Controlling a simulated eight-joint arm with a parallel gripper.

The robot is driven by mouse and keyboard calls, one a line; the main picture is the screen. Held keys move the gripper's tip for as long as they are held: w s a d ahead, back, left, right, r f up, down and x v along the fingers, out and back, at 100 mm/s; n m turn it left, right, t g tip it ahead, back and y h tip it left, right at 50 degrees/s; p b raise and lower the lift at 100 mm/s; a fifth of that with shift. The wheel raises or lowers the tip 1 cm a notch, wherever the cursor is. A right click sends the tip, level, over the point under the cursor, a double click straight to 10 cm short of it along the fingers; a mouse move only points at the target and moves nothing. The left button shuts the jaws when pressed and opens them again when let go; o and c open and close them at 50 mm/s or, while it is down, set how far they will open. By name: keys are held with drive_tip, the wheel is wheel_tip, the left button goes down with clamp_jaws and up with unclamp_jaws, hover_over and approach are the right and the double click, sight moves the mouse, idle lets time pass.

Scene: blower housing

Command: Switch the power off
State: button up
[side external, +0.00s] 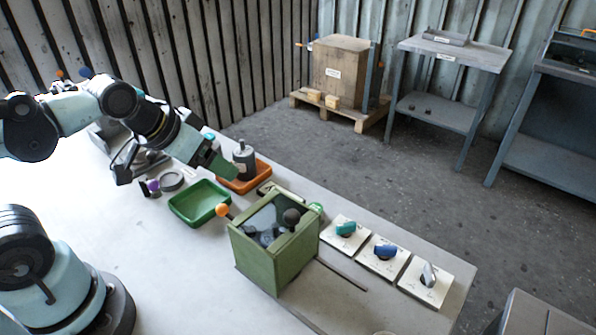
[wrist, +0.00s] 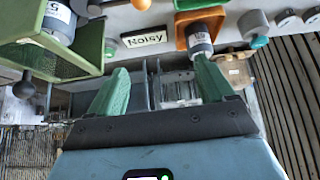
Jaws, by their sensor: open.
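Three rotary switches stand on white plates along the right end of the bench in the side external view: a teal knob (side external: 346,229), a blue knob (side external: 385,251) and a grey knob (side external: 428,275). Their labels are too small to read, so I cannot tell which one is the power switch. The green blower housing (side external: 262,262) stands left of them. My gripper (side external: 222,172) is over the orange tray, away from the knobs. In the wrist view its green fingers (wrist: 160,72) are spread with nothing between them.
The orange tray (side external: 227,184) holds a grey cylinder (side external: 244,160). A green tray (side external: 182,212) is beside it. A "Noisy" sign (wrist: 144,39) shows in the wrist view. A rod (side external: 341,274) lies right of the housing.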

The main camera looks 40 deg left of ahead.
drive_tip(key=shift+n+g+h, duration=0.3)
drive_tip(key=shift+n+g, duration=0.5)
drive_tip(key=w+d, duration=0.1)
drive_tip(key=w+d+r, duration=0.1)
drive_tip(key=w+d, duration=0.2)
drive_tip(key=shift+w+r, duration=0.1)
drive_tip(key=shift+r, duration=0.2)
drive_tip(key=c, duration=0.8)
drive_tip(key=n+g, duration=0.4)
approach(347, 224)
drive_tip(key=a, duration=0.5)
drive_tip(key=shift+c, duration=0.2)
drive_tip(key=shift+n+g, duration=0.7)
drive_tip(key=d+f, duration=0.2)
drive_tip(key=w+d+f, duration=0.1)
drive_tip(key=d+f, duration=0.2)
drive_tip(key=shift+w+d+f, duration=0.1)
drive_tip(key=shift+d, duration=0.05)
drive_tip(key=shift+f, duration=1.2)
drive_tip(key=shift+f+m, duration=0.2)
drive_tip(key=shift+m, duration=0.2)
drive_tip(key=m, duration=1.3)
drive_tip(key=shift+f, duration=0.65)
